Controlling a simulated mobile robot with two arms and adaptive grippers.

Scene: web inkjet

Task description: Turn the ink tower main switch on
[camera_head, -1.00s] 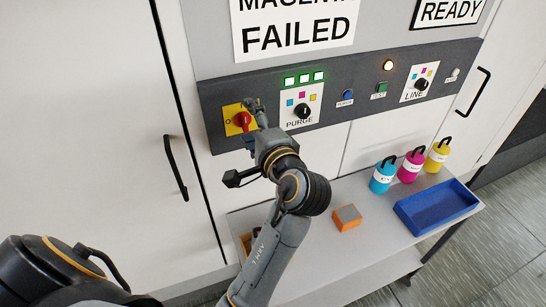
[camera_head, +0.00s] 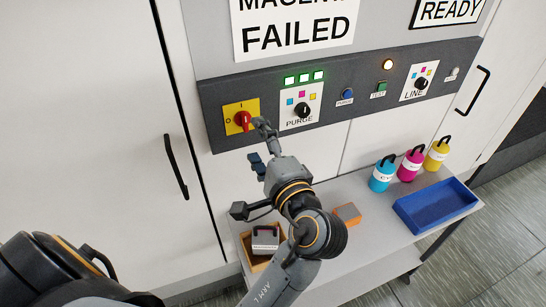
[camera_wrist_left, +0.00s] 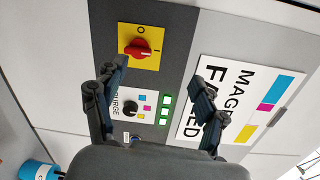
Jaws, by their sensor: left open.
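The ink tower main switch is a red rotary knob (camera_head: 243,120) on a yellow plate (camera_head: 232,109) at the panel's left end. It also shows in the left wrist view (camera_wrist_left: 138,48), where the plate carries O and I marks. The knob's grip bar lies upright in the head view and along the line toward the I mark in the wrist view. My left gripper (camera_head: 262,143) is open and empty, right of and below the knob and apart from it. Its spread fingers (camera_wrist_left: 158,80) show in the wrist view, below the knob. My right gripper is out of view.
The PURGE dial (camera_head: 302,110) sits right of the switch, under lit green lamps. A shelf below holds an open box with a dark item (camera_head: 265,238), an orange block (camera_head: 347,214), cyan, magenta and yellow bottles, and a blue tray (camera_head: 402,221). A cabinet handle (camera_head: 176,166) protrudes left.

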